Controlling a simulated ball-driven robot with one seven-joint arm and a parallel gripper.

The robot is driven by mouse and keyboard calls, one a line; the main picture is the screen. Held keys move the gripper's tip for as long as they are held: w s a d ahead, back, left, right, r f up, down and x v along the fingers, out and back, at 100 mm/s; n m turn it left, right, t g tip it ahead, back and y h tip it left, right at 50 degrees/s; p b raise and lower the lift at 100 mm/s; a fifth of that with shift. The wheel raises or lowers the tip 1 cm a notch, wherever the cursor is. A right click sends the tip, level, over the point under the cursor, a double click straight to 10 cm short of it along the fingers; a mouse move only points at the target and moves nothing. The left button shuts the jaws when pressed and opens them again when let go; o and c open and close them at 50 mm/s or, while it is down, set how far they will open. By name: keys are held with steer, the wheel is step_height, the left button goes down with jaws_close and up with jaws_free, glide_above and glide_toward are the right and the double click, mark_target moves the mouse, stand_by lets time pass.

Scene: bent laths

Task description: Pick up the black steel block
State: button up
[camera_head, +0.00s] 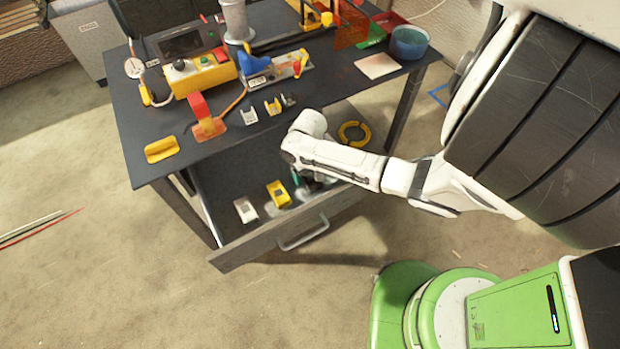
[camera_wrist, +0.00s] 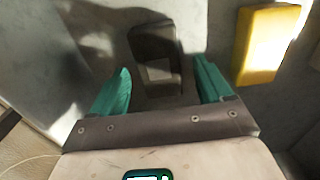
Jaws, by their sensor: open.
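The black steel block (camera_wrist: 152,40) lies on the drawer floor in the wrist view, dark with a lighter patch on its near part. My gripper (camera_wrist: 162,80) is open, its teal fingers apart on either side of the block's near end. Nothing shows held between them, and I cannot tell how high the fingertips are above the floor. In the head view my gripper (camera_head: 297,181) reaches down into the open drawer, and my arm hides the block there.
A yellow block (camera_wrist: 268,45) lies right of the black block in the wrist view. In the head view, a white block (camera_head: 245,210) lies near the drawer front (camera_head: 285,232) and a yellow ring (camera_head: 354,133) at the right. The dark tabletop (camera_head: 140,115) overhangs the drawer's back.

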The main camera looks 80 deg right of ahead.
steer(key=shift+c, duration=0.4)
steer(key=c, duration=1.2)
steer(key=shift+r, duration=0.1)
